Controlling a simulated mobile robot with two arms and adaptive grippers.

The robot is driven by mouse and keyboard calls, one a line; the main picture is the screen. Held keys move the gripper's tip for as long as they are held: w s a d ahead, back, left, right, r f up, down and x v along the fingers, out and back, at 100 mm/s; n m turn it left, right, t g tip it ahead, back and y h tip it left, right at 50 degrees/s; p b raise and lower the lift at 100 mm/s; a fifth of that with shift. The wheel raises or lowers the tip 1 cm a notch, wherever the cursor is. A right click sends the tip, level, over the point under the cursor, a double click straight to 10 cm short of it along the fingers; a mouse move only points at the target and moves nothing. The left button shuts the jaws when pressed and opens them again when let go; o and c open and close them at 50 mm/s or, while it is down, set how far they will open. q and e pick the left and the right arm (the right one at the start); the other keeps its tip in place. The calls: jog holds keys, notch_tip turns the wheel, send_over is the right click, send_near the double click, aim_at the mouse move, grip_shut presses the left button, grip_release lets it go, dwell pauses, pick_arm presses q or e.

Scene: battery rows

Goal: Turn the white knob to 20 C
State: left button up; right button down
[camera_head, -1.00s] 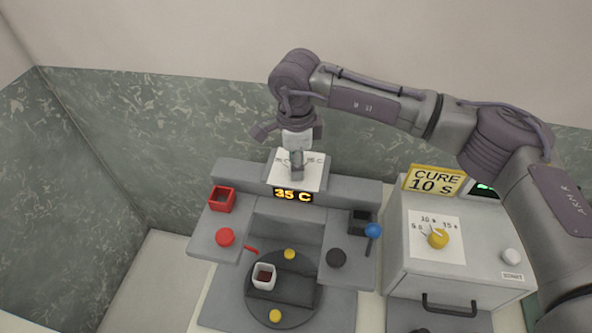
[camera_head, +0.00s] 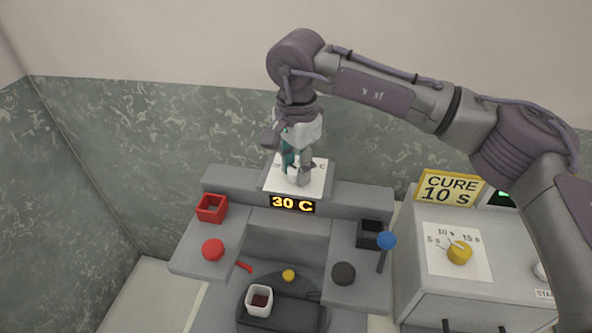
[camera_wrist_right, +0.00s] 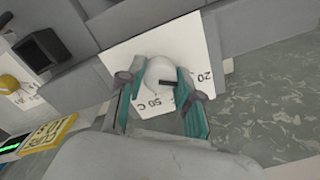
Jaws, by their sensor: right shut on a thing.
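The white knob (camera_wrist_right: 160,72) sits on a white dial plate (camera_wrist_right: 112,62) with printed temperature marks; "20" and "50 C" can be read in the right wrist view. My right gripper (camera_wrist_right: 163,85) is shut on the knob, one teal-padded finger on each side. In the head view the right gripper (camera_head: 297,178) reaches down onto the dial plate (camera_head: 318,179) and hides most of the knob. The display (camera_head: 292,204) below the plate reads 30 C. My left gripper is not in view.
A red open box (camera_head: 212,208) and red knob (camera_head: 213,249) are at left. A black box (camera_head: 371,233), blue ball (camera_head: 386,240) and black knob (camera_head: 343,273) are at right. A white cup (camera_head: 259,300) stands in front. The curing machine (camera_head: 470,286) with a yellow knob (camera_head: 459,253) stands further right.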

aim_at(296, 169)
jog(key=shift+r, duration=0.1)
dwell(0.3)
jog(key=c, duration=0.8)
grip_release()
jog(key=shift+o, duration=0.2)
notch_tip(296, 169, up, 12)
